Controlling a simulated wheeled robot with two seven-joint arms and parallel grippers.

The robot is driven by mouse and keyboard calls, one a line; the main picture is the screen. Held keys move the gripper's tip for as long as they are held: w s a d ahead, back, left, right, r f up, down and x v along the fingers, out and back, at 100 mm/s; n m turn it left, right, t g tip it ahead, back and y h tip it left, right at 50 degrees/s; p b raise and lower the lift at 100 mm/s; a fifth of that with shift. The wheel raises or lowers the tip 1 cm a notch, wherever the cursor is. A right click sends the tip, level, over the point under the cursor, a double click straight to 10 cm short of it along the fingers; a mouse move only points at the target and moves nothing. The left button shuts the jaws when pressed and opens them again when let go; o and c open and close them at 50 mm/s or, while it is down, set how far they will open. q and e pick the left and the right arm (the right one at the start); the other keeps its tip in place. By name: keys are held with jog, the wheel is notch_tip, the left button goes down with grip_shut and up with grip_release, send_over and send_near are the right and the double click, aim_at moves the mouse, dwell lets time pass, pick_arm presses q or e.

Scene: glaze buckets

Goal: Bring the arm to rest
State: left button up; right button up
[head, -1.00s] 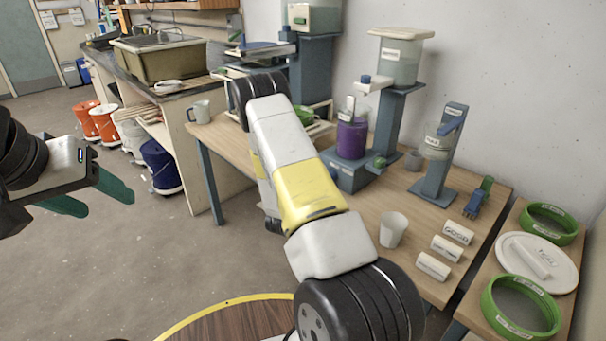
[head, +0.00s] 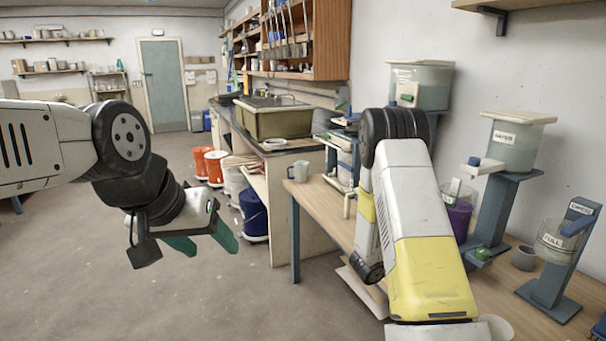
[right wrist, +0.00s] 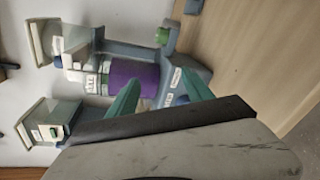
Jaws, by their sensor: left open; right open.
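My left gripper (head: 213,248) hangs at the left over the floor, its two green fingers apart and nothing between them. My right arm (head: 420,220), white and yellow, reaches over the wooden table in the head view; its gripper is out of that view. In the right wrist view my right gripper (right wrist: 158,82) has its green fingers spread and empty. A container of purple liquid (right wrist: 133,78) on a blue-grey stand shows beyond the fingers; I cannot tell how far away. It also shows partly behind my right arm in the head view (head: 458,218).
A counter with a sink (head: 270,122) stands behind. Orange buckets (head: 215,167) and a blue bucket (head: 253,215) stand beside it. The floor at left is open.

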jog(key=s+a+r+m+g+y, duration=0.3)
jog(key=s+r+m+g+y, duration=0.3)
jog(key=s+r, duration=0.65)
jog(key=s+a+r+m+t+y, duration=0.1)
jog(key=s+a+r+t+y, duration=0.1)
jog(key=a, duration=0.5)
jog(key=s+a+r+m+t+y, duration=0.1)
jog(key=s+a+r+t+y, duration=0.1)
jog(key=s+a+r+y, duration=0.3)
jog(key=s+a+r+m+t+y, duration=0.1)
jog(key=s+a+r+t+y, duration=0.1)
jog(key=s+a, duration=0.4)
jog(key=a+r+y, duration=0.1)
jog(key=a+r, duration=0.1)
jog(key=a, duration=0.2)
jog(key=shift+a+y, duration=0.2)
jog(key=shift+y, duration=0.1)
